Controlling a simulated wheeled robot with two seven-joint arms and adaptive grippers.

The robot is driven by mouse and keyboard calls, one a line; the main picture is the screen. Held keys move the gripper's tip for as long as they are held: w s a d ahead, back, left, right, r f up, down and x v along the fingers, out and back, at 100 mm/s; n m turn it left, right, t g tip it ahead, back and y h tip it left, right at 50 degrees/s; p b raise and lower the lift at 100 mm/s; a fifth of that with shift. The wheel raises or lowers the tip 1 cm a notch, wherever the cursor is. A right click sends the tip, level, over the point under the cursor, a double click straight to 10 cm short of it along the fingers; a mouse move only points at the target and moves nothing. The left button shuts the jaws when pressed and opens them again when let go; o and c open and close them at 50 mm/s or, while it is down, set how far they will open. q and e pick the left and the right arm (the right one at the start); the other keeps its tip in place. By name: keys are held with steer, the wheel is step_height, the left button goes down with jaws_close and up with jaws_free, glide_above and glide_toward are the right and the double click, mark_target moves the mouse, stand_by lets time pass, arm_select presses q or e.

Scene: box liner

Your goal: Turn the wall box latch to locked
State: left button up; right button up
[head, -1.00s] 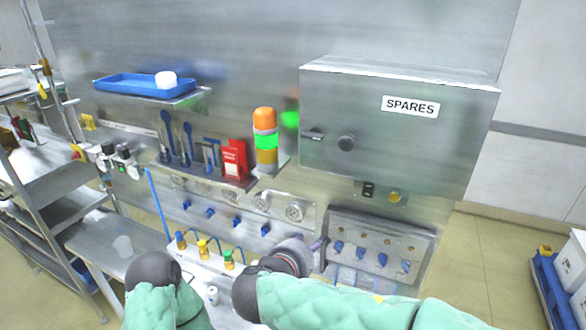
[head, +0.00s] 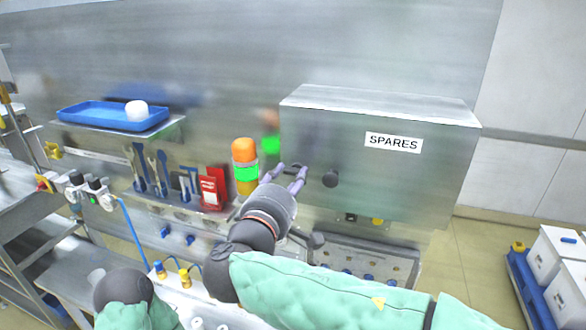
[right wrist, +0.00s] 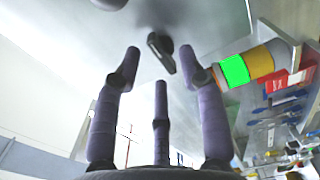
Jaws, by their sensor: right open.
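The wall box (head: 430,180) is a grey metal cabinet labelled SPARES, at the right of the head view. Its small dark latch (right wrist: 161,50) sits near the left edge of the door and is mostly covered by my fingers in the head view. My right gripper (head: 291,171) is open and raised in front of the latch. In the right wrist view its purple fingers stand apart on both sides of the latch, with a third finger below; contact cannot be told. My left arm shows at the bottom left, but its gripper does not.
A signal light (head: 246,175) stands close left of my right gripper. A tool rack (head: 165,195) and a blue tray (head: 112,115) are further left.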

mark_target(296, 171)
steer(key=shift+x, duration=1.3)
steer(key=shift+c, duration=0.3)
jaws_close()
